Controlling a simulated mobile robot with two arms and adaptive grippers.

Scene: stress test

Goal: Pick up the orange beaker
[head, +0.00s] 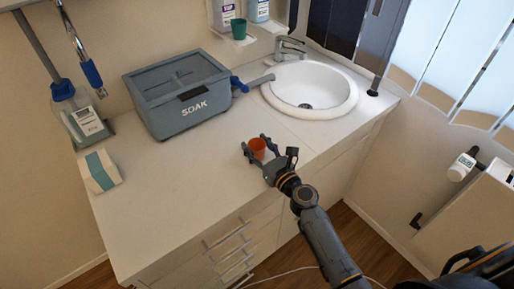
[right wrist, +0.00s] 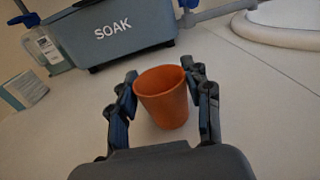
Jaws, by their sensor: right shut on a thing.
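The orange beaker (head: 257,147) is on or just above the white counter, in front of the grey box; I cannot tell whether it touches the counter. My right gripper (head: 268,156) reaches it from the front right, with a finger on each side. In the right wrist view the beaker (right wrist: 163,97) is between the two fingers of the gripper (right wrist: 162,98), mouth up and slightly tilted in the picture. The gripper is shut on it. The beaker looks empty inside. My left gripper is not in view.
A grey box marked SOAK (head: 182,96) stands behind the beaker. A white sink (head: 312,86) with a tap (head: 289,47) is at the back right. A green cup (head: 238,29) sits on a shelf. A small carton (head: 99,172) is at the left. The front counter is clear.

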